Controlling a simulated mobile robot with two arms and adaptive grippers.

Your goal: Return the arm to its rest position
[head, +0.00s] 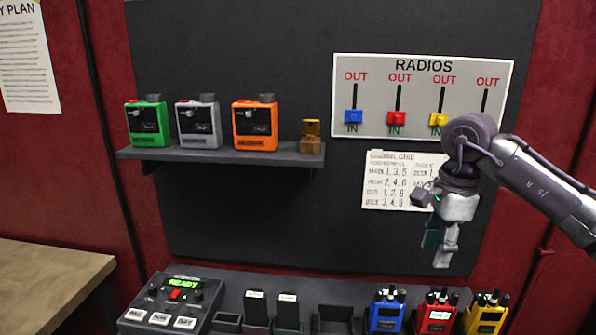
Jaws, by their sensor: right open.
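My right arm comes in from the right edge in the head view. Its gripper (445,245) hangs pointing down, open and empty, in front of the dark wall panel. It is below the white RADIOS board and above the radios on the lower bench, apart from them. The arm hides part of the paper card (392,188) and the lower right corner of the RADIOS board (375,70). My left gripper is not in view.
A shelf (225,155) holds green (147,122), grey (198,124) and orange (254,124) devices. The bench holds a console (172,302) reading READY, and blue (387,311), red (437,312) and yellow (486,313) radios. A wooden table (45,285) stands at left.

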